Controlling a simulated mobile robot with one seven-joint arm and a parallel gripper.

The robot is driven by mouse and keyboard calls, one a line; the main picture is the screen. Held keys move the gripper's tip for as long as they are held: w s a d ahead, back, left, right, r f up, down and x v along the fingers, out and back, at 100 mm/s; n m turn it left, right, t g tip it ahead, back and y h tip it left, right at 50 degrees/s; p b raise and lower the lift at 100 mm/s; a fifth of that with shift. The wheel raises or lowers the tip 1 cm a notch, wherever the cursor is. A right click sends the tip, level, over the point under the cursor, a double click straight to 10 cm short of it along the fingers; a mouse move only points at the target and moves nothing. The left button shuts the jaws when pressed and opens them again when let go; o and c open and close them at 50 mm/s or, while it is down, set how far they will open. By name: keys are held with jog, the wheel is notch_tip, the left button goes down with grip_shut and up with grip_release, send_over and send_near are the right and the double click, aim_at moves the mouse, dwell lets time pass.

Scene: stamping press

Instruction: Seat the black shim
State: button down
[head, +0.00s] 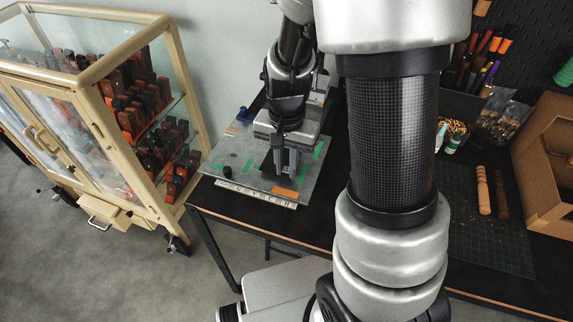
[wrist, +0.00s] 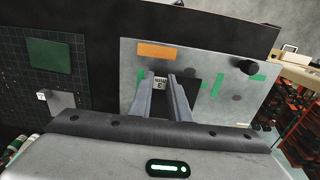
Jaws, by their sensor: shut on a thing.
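My gripper (head: 287,172) points down over a grey metal plate (head: 236,170) on the black table. It is shut on a dark flat piece that looks like the black shim (head: 267,164), whose edge shows left of the fingers. The fingers hide much of the shim. I cannot tell whether it touches the plate.
The plate carries green tape marks, an orange label (head: 285,192), a black knob (head: 227,172) and a ruler strip (head: 255,193) along its front edge. A glass cabinet (head: 100,95) stands at left. A cutting mat (head: 490,225), wooden handles (head: 483,190) and a cardboard box (head: 550,160) are at right.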

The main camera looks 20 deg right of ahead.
jog(key=shift+f, duration=0.15)
jog(key=shift+f+b, duration=0.55)
jog(key=shift+b, duration=0.05)
jog(key=c, duration=1.6)
grip_release()
notch_tip(320, 180, up, 18)
jog(key=f+p, duration=0.1)
jog(key=s+r+n+t, duration=0.2)
jog(key=s, duration=0.2)
jog(key=s+r+n+t, duration=0.1)
jog(key=s+r+n, duration=0.1)
jog(key=s+r, duration=0.1)
jog(key=s+r+n+t, duration=0.2)
jog(key=s+r+n, duration=0.1)
jog(key=s, duration=0.1)
jog(key=shift+s+t+p, duration=0.3)
jog(key=shift+s+p, duration=0.05)
jog(key=shift+p, duration=0.05)
